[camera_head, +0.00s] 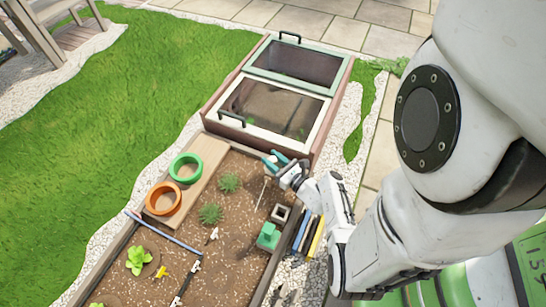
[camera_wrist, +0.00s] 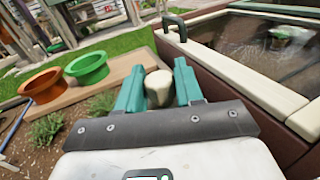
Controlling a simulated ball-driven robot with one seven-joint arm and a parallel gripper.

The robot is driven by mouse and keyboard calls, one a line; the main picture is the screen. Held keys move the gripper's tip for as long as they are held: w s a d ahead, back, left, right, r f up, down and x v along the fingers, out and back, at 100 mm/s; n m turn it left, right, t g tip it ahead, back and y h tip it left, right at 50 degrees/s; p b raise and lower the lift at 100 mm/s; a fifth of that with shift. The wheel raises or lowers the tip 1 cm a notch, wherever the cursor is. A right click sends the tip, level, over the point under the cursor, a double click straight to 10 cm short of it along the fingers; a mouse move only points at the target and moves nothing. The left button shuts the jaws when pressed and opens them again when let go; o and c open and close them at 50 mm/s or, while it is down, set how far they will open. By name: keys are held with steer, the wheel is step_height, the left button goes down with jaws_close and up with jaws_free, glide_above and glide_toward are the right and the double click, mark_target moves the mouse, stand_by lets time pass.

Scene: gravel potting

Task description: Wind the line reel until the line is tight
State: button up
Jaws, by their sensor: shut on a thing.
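My gripper (camera_head: 275,160) has teal fingers and is over the far right corner of the gravel bed, close to the cold frame. In the wrist view, my gripper (camera_wrist: 157,76) is shut on a pale, rounded knob (camera_wrist: 158,91), one finger on each side. The knob looks like a crank handle, but the reel body under it is hidden by my gripper and wrist. I cannot make out the line or whether it is slack or tight. A thin pale rod (camera_head: 261,193) shows in the bed just below my gripper.
The cold frame (camera_head: 232,131) with glazed lids stands right behind my gripper. A green pot (camera_head: 186,177) and an orange pot (camera_head: 163,210) sit on a wooden board (camera_head: 207,180) to the left. A green block (camera_head: 268,236) and small plants are in the bed.

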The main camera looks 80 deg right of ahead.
steer(key=m+g+h+b, duration=0.1)
steer(key=g+h, duration=0.1)
steer(key=m+g+h+b, duration=0.1)
steer(key=m+g+h, duration=0.1)
steer(key=shift+f+m+b, duration=0.3)
steer(key=shift+f+b, duration=0.05)
steer(key=m+g+h+b, duration=0.2)
steer(key=b, duration=0.1)
steer(key=shift+r+g, duration=0.1)
steer(key=shift+g, duration=0.3)
steer(key=shift+m+g, duration=0.3)
steer(key=shift+r+g+h+b, duration=0.2)
steer(key=shift+g+h+b, duration=0.1)
steer(key=shift+b, duration=0.15)
steer(key=o, duration=0.9)
steer(key=p+v, duration=0.3)
steer(key=v, duration=0.8)
